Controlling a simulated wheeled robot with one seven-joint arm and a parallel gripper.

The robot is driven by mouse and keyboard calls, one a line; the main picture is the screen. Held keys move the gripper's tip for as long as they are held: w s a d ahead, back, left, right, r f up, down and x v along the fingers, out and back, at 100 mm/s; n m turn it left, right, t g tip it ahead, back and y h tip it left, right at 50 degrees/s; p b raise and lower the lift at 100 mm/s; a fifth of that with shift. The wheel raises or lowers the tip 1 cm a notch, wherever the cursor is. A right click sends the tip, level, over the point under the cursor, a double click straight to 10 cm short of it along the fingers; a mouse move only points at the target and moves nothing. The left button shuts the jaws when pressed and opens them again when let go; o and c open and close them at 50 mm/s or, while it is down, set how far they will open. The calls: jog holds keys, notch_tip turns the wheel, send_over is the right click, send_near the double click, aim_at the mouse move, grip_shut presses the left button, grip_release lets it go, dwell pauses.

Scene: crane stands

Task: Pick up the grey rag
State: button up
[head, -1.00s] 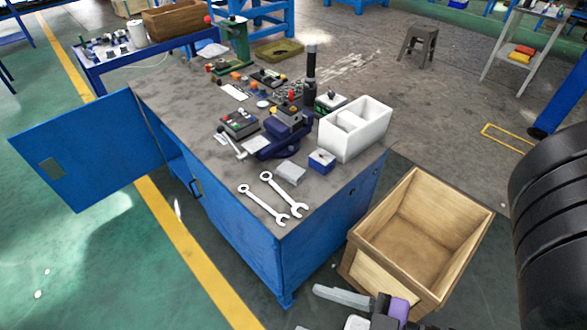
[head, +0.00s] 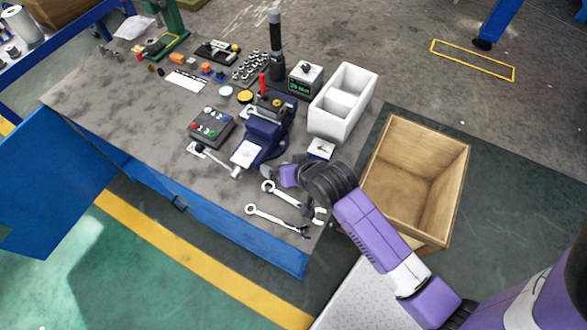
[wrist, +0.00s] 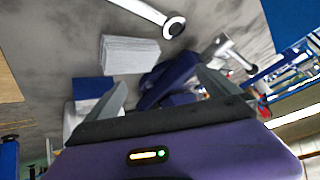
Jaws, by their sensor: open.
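The grey rag (wrist: 130,53) is a flat, folded, ribbed rectangle lying on the workbench (head: 120,150). In the wrist view it is just beyond my left fingertip, apart from the fingers. In the head view my arm's end covers it. My gripper (wrist: 161,82) is open and empty, its two fingers spread over the bench top. The dark blue vise (wrist: 172,78) shows between and beyond the fingers.
Two wrenches (head: 278,218) lie near the bench's front corner. A small blue-and-white box (head: 320,149) and a white divided bin (head: 342,103) stand close by. A wooden crate (head: 418,174) is right of the bench. A blue cabinet door (head: 50,190) hangs open at left.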

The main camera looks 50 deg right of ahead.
jog(key=w+d+m+g, duration=0.1)
jog(key=w+d+m+g+p, duration=0.1)
jog(key=shift+w+d+r, duration=0.2)
jog(key=shift+w+r, duration=0.1)
jog(key=shift+w, duration=0.05)
jog(key=shift+s+d+f+m+g+y, duration=0.15)
jog(key=shift+m+g, duration=0.1)
jog(key=shift+g, duration=0.2)
jog(key=shift+w+f+m+g+y, duration=0.15)
jog(key=shift+m+g, duration=0.1)
jog(key=shift+g, duration=0.2)
jog(key=shift+s+r+m+g+y+p, duration=0.2)
jog(key=shift+s+m+g+p, duration=0.15)
jog(key=shift+g, duration=0.2)
jog(key=shift+s+r+m+g+y+p, duration=0.1)
jog(key=shift+s+m+g+y+p, duration=0.15)
jog(key=shift+m+g, duration=0.25)
jog(key=shift+s+r+m+g+y, duration=0.45)
jog(key=shift+s+r+m+g, duration=0.25)
jog(key=shift+g, duration=0.45)
jog(key=shift+s+f, duration=0.15)
jog(key=shift+f, duration=0.3)
jog(key=f, duration=0.3)
jog(key=f+p, duration=0.1)
jog(key=f, duration=0.2)
jog(key=shift+s+a+f, duration=0.15)
jog(key=shift+a+f, duration=0.05)
jog(key=shift+f, duration=0.15)
